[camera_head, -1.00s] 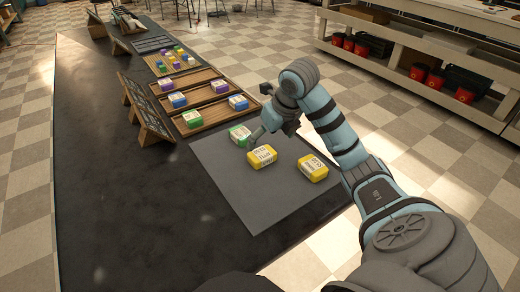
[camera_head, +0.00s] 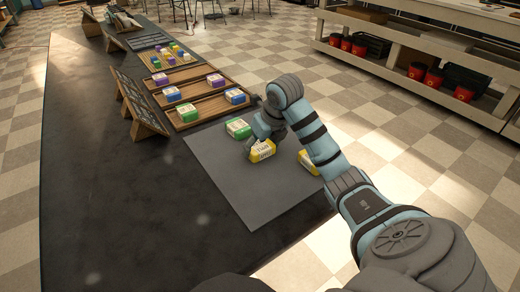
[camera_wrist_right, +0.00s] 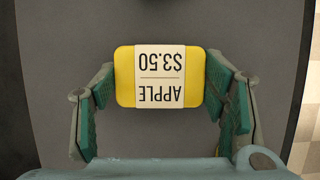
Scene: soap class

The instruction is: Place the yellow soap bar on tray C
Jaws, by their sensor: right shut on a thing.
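A yellow soap bar (camera_head: 262,152) with a white label is on the grey mat (camera_head: 255,198). In the right wrist view the soap (camera_wrist_right: 124,77) has a label that reads APPLE $3.50, upside down. My right gripper (camera_wrist_right: 162,86) is shut on this bar, with a finger at each short end. In the head view the right gripper (camera_head: 264,138) covers the bar's top; I cannot tell whether the bar is lifted. A second yellow bar (camera_head: 308,160) is partly hidden behind my right arm. No tray letter is legible. My left gripper is not in view.
A green bar (camera_head: 238,128) lies at the mat's far edge. Beyond it are three wooden trays: the near one (camera_head: 211,113) holds green and blue bars. A wooden display board (camera_head: 138,103) stands left of the trays. The dark tabletop at left is clear.

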